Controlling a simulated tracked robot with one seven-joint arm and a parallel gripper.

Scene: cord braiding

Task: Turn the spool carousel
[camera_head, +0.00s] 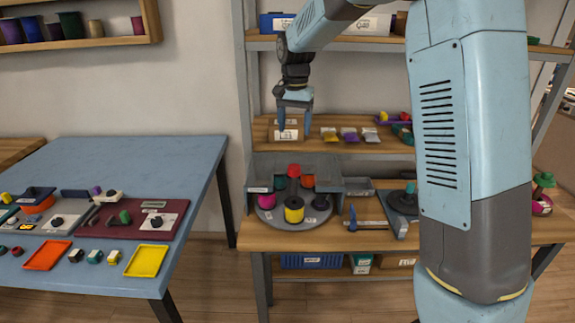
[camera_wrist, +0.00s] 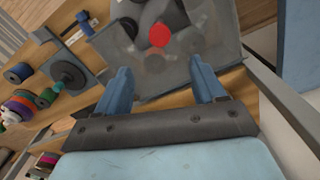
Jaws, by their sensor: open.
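The spool carousel (camera_head: 272,214) is a grey round disc on the wooden bench. Spools stand around its rim, with a yellow spool (camera_head: 294,209) at the front and a black one (camera_head: 320,203) to its right. A grey housing (camera_head: 258,172) encloses the back, and a red round top (camera_head: 294,170) shows there. My gripper (camera_head: 294,132) hangs above and behind the carousel, fingers downward, open and apart from it. In the wrist view, my open gripper (camera_wrist: 161,72) has nothing between its blue fingers. The red top (camera_wrist: 159,36) and dark spools show beyond them, partly blurred by a grey see-through surface.
A shelf (camera_head: 340,145) with small packets is behind my gripper. A hammer (camera_head: 353,218) and a dark disc stand (camera_head: 402,200) are right of the carousel. A blue table (camera_head: 130,150) with trays stands left, across a floor gap. My arm hides the bench's right part.

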